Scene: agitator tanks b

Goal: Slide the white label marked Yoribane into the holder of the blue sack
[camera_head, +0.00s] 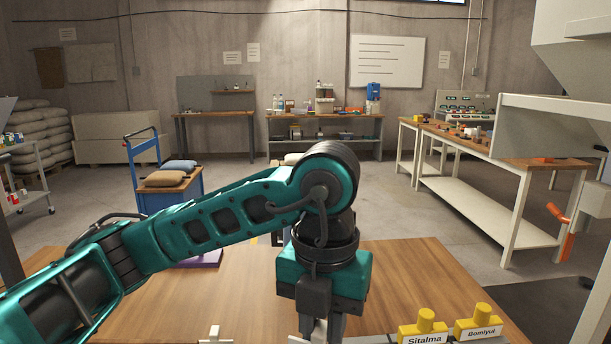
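My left arm reaches in from the left across the wooden table, and its gripper (321,328) points down at the bottom edge of the view. Its fingertips are cut off by the frame, so I cannot tell whether it is open or holds anything. I cannot see a label marked Yoribane. A blue-grey sack (180,165) lies on a blue cart behind the table; I see no label holder on it, and cannot tell whether it is the task's sack. My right gripper is not in view.
Two yellow knobbed pieces marked Sitalma (425,328) and Bomiyul (479,321) stand at the table's front right. A flat purple item (205,259) lies partly behind my arm. A small white piece (213,334) is at the bottom edge. The table's right part (415,270) is clear.

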